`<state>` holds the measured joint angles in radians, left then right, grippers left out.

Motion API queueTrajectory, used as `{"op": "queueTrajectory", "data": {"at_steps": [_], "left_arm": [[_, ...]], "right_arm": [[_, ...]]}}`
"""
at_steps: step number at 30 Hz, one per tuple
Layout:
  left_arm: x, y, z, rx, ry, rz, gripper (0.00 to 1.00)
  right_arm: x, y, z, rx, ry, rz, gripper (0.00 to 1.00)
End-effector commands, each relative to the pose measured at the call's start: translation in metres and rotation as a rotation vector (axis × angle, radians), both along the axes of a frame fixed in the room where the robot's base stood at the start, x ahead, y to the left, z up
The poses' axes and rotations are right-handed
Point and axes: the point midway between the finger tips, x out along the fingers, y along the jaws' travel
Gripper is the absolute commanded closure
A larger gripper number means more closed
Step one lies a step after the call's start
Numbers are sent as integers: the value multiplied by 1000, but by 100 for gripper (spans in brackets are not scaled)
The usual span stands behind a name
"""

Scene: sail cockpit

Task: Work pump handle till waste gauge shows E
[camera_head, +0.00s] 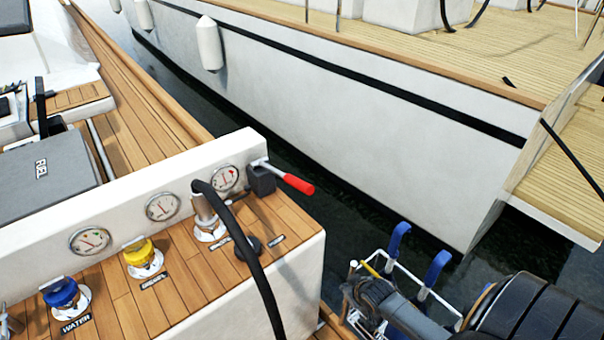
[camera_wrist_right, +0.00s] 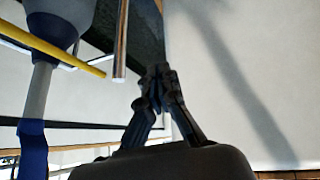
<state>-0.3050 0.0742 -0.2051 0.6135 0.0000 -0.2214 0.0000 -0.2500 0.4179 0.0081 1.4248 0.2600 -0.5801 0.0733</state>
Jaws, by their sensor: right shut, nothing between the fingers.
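The pump's red handle (camera_head: 299,184) sticks out to the right from its dark pump body (camera_head: 262,180) at the end of the white panel. The rightmost round gauge (camera_head: 225,178), beside the pump, has a red needle; its letters are too small to read, and I cannot confirm it is the waste gauge. A black hose (camera_head: 258,262) is in the deck fitting (camera_head: 206,215) below it. My right gripper (camera_head: 354,288) is shut and empty, low and to the right of the handle, apart from it. Its closed fingers show in the right wrist view (camera_wrist_right: 157,82). My left gripper is not in view.
A white wire rack (camera_head: 399,268) with blue-strapped items and a yellow rod is close around my right gripper. Blue (camera_head: 62,293) and yellow (camera_head: 140,252) caps sit on the wooden deck at left. A white hull (camera_head: 350,120) stands behind, across dark water.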

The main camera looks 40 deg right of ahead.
Motion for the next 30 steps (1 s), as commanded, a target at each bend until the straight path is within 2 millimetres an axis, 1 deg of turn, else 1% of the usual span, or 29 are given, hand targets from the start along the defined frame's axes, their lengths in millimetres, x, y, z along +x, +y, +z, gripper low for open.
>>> {"op": "queueTrajectory", "data": {"at_steps": [1,2,3,5,6,8,9,11,12,15,18,21,25,30], "left_arm": [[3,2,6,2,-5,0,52],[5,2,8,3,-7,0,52],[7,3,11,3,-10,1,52],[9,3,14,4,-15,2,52],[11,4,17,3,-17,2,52],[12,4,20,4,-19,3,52],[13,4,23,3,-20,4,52],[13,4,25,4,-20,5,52],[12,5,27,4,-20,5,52],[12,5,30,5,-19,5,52],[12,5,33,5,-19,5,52],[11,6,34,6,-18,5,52],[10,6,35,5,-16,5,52],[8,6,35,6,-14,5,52]], "right_arm": [[22,-7,41,-6,-53,6,100],[33,-10,63,-8,-81,10,100],[46,-13,91,-8,-117,17,100],[64,-14,135,-9,-169,30,100],[74,-14,165,-11,-203,42,100],[86,-10,210,-14,-253,65,100],[92,-6,238,-16,-284,83,100],[98,1,276,-21,-325,112,100],[100,6,298,-23,-348,128,100],[101,20,345,-31,-396,173,100],[99,33,381,-40,-431,212,100],[96,43,405,-47,-454,241,100],[94,50,418,-51,-466,260,100],[93,51,419,-51,-468,261,100]]}}
